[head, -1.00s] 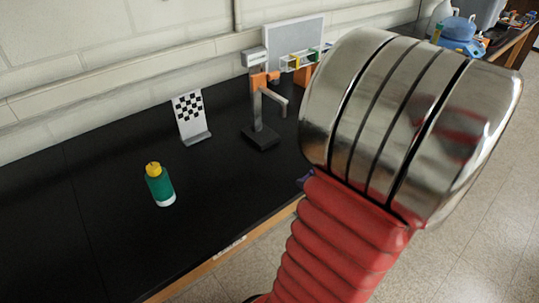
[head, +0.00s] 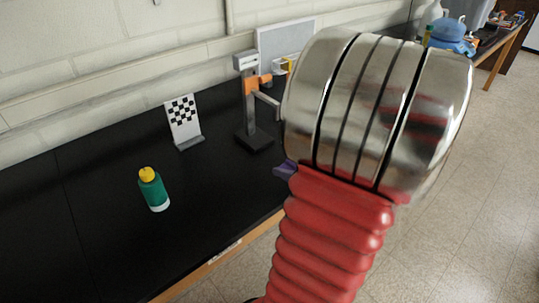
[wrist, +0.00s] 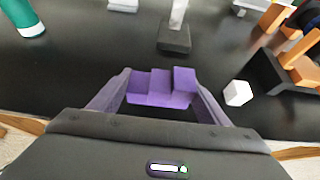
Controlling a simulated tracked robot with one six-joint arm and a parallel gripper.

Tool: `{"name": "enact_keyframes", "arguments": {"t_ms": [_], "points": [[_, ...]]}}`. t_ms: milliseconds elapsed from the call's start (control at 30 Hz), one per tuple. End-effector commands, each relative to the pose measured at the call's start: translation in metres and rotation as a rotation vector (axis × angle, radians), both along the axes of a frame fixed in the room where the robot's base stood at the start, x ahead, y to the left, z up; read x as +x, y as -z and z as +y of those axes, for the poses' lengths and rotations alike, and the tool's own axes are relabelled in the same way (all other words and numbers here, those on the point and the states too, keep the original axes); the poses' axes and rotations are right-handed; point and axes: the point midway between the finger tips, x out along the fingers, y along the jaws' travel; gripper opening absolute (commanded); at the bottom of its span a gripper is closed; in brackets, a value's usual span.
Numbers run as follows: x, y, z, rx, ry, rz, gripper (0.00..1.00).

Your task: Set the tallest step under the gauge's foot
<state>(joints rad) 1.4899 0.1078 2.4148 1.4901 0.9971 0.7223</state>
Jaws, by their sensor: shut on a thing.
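A purple stepped block (wrist: 163,88) sits between the fingers of my gripper (wrist: 160,98) in the wrist view. My gripper is shut on it, with a finger at each side. The block's steps rise to the right, with the tallest beside the right finger. The gauge (head: 250,100) stands on the bench with a dark base, a grey post and an orange clamp; its side arm runs right, and my arm hides its end and foot. In the wrist view the gauge's dark base (wrist: 174,40) lies beyond the block, apart from it. A purple tip shows beside my arm in the head view.
A green bottle (head: 153,190) with a yellow cap and a checkerboard stand (head: 184,122) are left of the gauge. The black bench between bottle and gauge base is clear.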

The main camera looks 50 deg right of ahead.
Motion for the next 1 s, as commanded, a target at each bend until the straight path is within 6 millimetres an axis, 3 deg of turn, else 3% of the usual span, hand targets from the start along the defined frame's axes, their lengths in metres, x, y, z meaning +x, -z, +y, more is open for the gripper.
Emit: {"name": "enact_keyframes", "arguments": {"t_ms": [600,1000], "points": [[0.091,0.0,-0.02,0.002,-0.001,-0.001,0.46],[0.099,0.0,-0.023,0.0,0.002,-0.001,0.46]]}}
